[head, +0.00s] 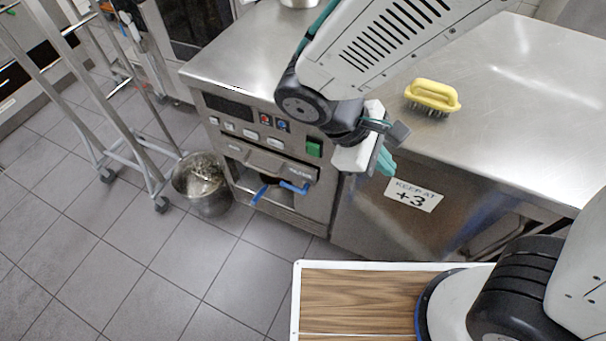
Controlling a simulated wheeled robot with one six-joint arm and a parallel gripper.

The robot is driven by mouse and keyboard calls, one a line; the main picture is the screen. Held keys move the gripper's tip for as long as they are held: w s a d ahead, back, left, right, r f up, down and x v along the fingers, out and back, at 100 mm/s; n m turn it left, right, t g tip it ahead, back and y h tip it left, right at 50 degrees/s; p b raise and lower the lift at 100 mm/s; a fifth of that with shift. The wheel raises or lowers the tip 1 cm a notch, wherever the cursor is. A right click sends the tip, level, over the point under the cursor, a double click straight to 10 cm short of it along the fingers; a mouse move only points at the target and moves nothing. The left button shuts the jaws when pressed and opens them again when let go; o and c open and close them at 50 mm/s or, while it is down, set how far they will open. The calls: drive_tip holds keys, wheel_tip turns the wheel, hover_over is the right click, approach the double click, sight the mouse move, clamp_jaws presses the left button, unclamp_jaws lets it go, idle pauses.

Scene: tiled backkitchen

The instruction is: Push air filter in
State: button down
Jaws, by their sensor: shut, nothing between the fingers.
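A steel machine front (228,125) under the counter carries a dark display, several small buttons and a green switch (314,147). Below them is a grey slotted panel (270,160) with small lettering too blurred to read; it may be the air filter, but I cannot tell for sure. Blue handles (293,187) stick out below it. My gripper (386,163) is shut and empty, with teal fingertips. It hangs in front of the counter edge, to the right of the green switch and apart from the panel.
A yellow brush (432,97) lies on the steel counter (520,70). A "KEEP AT +3" label (413,195) is on the door below. A metal bucket (203,185) and a wheeled rack (95,110) stand to the left. The tiled floor (110,260) is clear at lower left.

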drive_tip(key=a+f+n+t, duration=0.8)
drive_tip(key=a+f+n, duration=0.4)
drive_tip(key=f, duration=0.2)
drive_tip(key=n+t+y, duration=0.3)
drive_tip(key=n, duration=0.3)
approach(307, 171)
drive_tip(key=x, duration=0.5)
drive_tip(key=shift+s+f, duration=0.2)
drive_tip(key=shift+f, duration=0.15)
drive_tip(key=shift+w+d, duration=0.25)
drive_tip(key=shift+w, duration=0.45)
